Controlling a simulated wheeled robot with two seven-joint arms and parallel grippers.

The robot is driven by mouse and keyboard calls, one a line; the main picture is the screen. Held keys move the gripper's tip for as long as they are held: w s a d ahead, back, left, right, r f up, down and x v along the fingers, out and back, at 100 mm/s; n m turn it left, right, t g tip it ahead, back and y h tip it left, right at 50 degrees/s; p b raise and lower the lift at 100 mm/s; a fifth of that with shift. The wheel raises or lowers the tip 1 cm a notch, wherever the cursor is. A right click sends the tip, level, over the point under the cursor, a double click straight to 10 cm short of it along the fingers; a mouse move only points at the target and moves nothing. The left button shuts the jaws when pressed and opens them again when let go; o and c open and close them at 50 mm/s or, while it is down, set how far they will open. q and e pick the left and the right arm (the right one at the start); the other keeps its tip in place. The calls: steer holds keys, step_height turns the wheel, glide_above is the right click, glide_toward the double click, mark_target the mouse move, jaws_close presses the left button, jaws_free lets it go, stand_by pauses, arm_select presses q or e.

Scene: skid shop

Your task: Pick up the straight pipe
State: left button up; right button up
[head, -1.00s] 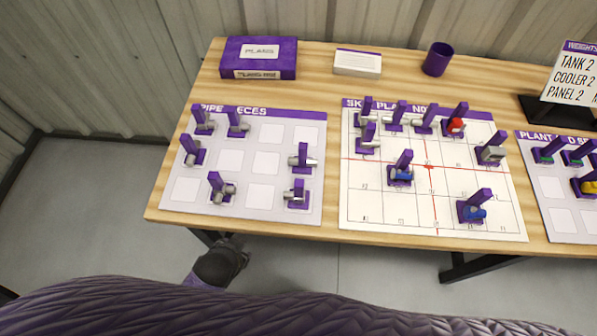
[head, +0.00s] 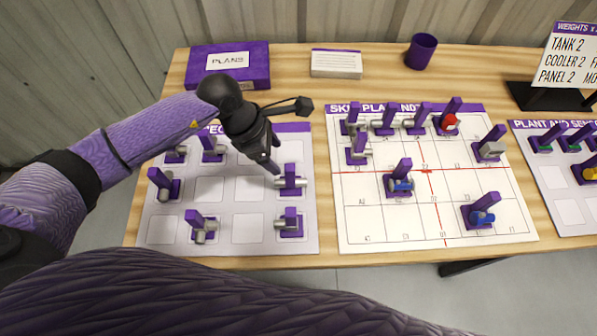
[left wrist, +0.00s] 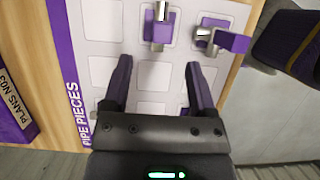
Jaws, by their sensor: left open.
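The straight pipe (head: 290,183) looks to be the grey pipe lying crosswise on a purple upright holder, in the right column of the pipe pieces mat (head: 209,242). In the left wrist view the pipe (left wrist: 160,12) is at the top, partly cut off, beyond the fingertips. My left gripper (head: 289,138) is open and empty above the upper right of the mat, just behind the pipe in the head view. Its two dark fingers (left wrist: 160,64) show in the left wrist view with mat squares between them. My right gripper is not in view.
Another grey fitting (head: 289,222) stands just in front of the pipe; several more stand at the mat's left. The skid plan mat (head: 370,232) with several pieces lies to the right. A purple plans box (head: 228,65) and a cup (head: 421,51) are behind.

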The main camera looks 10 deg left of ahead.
mark_target(293, 173)
arm_select(q)
steer(key=b+x, duration=0.2)
steer(key=x, duration=0.7)
steer(key=shift+d, duration=0.25)
steer(key=shift+r, duration=0.1)
jaws_close()
